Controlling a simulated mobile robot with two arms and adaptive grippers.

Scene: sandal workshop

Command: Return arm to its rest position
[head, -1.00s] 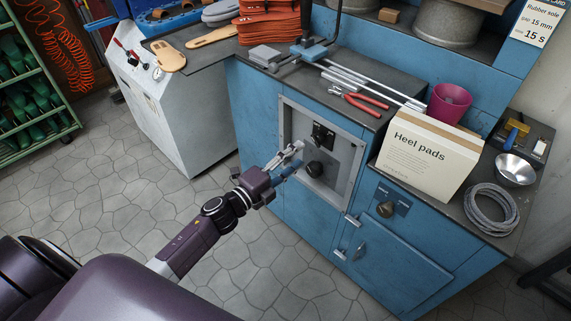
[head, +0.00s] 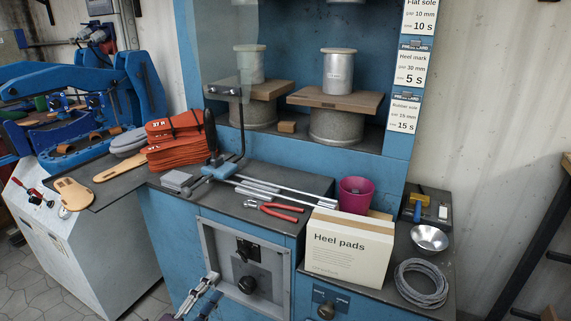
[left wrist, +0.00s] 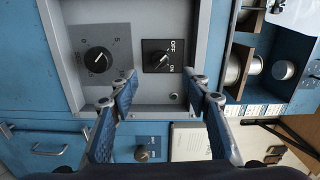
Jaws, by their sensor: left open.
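My left gripper (head: 214,286) shows at the bottom of the head view, in front of the left part of a grey recessed control panel (head: 210,240). Its two fingers are apart with nothing between them. The panel has a black switch (head: 248,250) above a round black knob (head: 247,284). In the left wrist view, the open fingers (left wrist: 162,82) point at the panel, with the ON/OFF switch (left wrist: 160,57) beyond the gap and the numbered dial (left wrist: 98,60) to its left. No contact with either shows. Most of my left arm is outside the head view. My right gripper is not in view.
Press cylinders (head: 338,72) stand behind. Grey floor (head: 25,290) shows at lower left.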

